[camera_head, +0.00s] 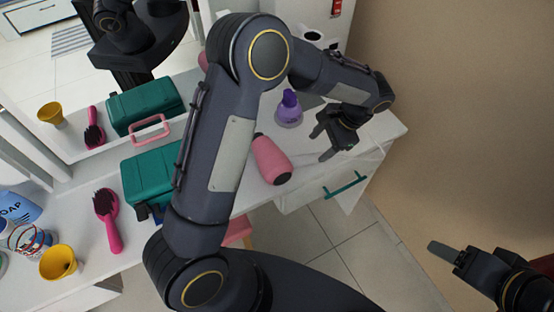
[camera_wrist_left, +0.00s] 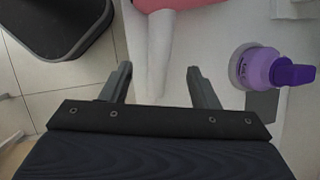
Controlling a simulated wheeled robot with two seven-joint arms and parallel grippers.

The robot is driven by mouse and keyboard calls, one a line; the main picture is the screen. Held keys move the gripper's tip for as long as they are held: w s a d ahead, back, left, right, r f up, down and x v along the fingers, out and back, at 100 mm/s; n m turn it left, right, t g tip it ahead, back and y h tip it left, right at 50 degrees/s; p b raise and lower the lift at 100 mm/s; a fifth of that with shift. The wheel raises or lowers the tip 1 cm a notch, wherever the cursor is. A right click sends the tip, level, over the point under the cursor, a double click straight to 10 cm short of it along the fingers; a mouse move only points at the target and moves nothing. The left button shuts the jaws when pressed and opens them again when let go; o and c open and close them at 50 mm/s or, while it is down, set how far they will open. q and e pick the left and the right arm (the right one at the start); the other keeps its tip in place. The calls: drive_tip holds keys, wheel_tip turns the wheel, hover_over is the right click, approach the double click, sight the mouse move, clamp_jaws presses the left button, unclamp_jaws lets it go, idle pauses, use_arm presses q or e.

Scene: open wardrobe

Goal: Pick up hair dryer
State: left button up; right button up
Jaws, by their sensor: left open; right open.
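The pink hair dryer (camera_head: 271,160) lies on the white counter, right of my left forearm. Part of its pink body shows at the top edge of the left wrist view (camera_wrist_left: 172,4). A pale strip (camera_wrist_left: 154,45) runs down from it between my fingers; I cannot tell whether it is the handle or the counter's edge. My left gripper (camera_head: 322,143) is open and empty, to the right of the pink body, fingers pointing towards it. In the left wrist view its two fingers (camera_wrist_left: 159,75) are apart. My right gripper (camera_head: 440,252) is open at the lower right, away from the counter.
A purple bottle (camera_head: 289,108) stands behind the hair dryer, near my left gripper. A teal box (camera_head: 150,178), a pink hairbrush (camera_head: 108,218) and a yellow cup (camera_head: 58,262) are on the left, with a mirror behind. A drawer with a green handle (camera_head: 346,184) is at the front right.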

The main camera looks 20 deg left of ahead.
sight(307, 157)
use_arm(q)
drive_tip(key=p+x, duration=0.1)
drive_tip(key=x, duration=0.6)
drive_tip(key=shift+s+a+f, duration=0.2)
drive_tip(key=shift+f, duration=0.1)
drive_tip(key=shift+r, duration=0.1)
clamp_jaws()
